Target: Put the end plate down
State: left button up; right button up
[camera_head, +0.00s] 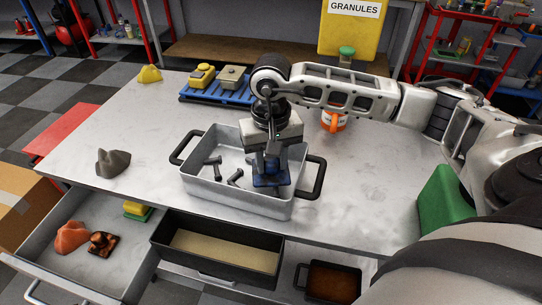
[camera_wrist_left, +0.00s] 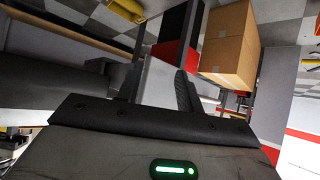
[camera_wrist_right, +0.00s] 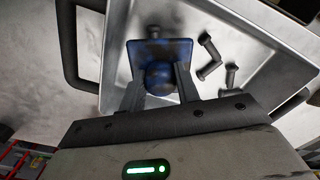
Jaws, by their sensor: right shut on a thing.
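The end plate (camera_head: 268,181) is a blue square plate with a rounded knob. My right gripper (camera_head: 271,160) is shut on it from above, inside the right part of the grey metal tray (camera_head: 240,205). In the right wrist view the blue plate (camera_wrist_right: 160,47) shows between the two dark fingers (camera_wrist_right: 160,90), with the knob gripped. I cannot tell whether the plate touches the tray floor.
Several dark bolts (camera_head: 216,172) lie in the tray, left of the plate. The tray has black handles (camera_head: 313,177). A blue pallet (camera_head: 222,94) with yellow and tan parts stands behind. A grey lump (camera_head: 113,162) sits left. Open drawers (camera_head: 105,265) are in front. The table's front right is clear.

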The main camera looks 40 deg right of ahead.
pick_arm(q)
jog(key=shift+f, duration=0.15)
pick_arm(e)
jog(key=shift+f+b, duration=0.35)
jog(key=shift+b, duration=0.1)
jog(key=shift+f+b, duration=0.3)
jog(key=shift+b, duration=0.15)
jog(key=shift+r, duration=0.1)
jog(key=o, duration=1.1)
pick_arm(q)
jog(key=shift+w+d, duration=0.15)
jog(key=shift+w, duration=0.1)
jog(key=shift+s, duration=0.15)
pick_arm(e)
jog(key=shift+r, duration=0.1)
